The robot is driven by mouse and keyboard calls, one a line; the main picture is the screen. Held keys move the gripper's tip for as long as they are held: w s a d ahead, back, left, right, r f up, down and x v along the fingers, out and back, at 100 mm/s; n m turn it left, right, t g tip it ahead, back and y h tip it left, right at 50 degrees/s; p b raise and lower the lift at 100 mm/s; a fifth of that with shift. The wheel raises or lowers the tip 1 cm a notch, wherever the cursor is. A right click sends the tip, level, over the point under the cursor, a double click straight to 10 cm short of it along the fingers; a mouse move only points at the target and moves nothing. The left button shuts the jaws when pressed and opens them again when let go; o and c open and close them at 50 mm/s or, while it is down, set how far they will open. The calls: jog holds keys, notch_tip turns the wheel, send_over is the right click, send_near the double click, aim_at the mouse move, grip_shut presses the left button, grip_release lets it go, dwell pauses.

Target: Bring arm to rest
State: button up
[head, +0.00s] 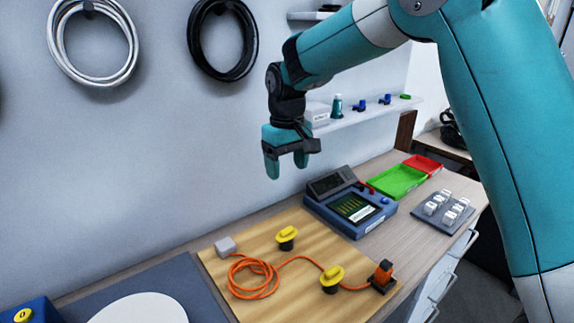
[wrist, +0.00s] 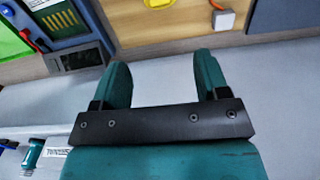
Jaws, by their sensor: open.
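My gripper (head: 287,168) hangs above the back of the workbench, close to the wall, with its fingers pointing down. In the wrist view its two teal fingers (wrist: 158,80) stand apart with nothing between them. My teal arm reaches in from the upper right of the head view. The gripper is clear of the wooden board (head: 216,276) and of the blue tester box (head: 350,210) below it.
Green (head: 397,180) and red (head: 423,164) trays stand farther back. A wall shelf (head: 350,122) holds small items behind the gripper. Cable coils (head: 136,45) hang on the wall.

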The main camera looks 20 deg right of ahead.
jog(key=shift+s, duration=0.1)
jog(key=s+a+r+n+y, duration=0.1)
jog(key=s+a+r+y, duration=0.1)
jog(key=s, duration=1.3)
jog(key=s+a+r+n+y, duration=0.2)
jog(key=s+a, duration=0.1)
jog(key=s, duration=1.2)
jog(key=shift+s+n, duration=0.3)
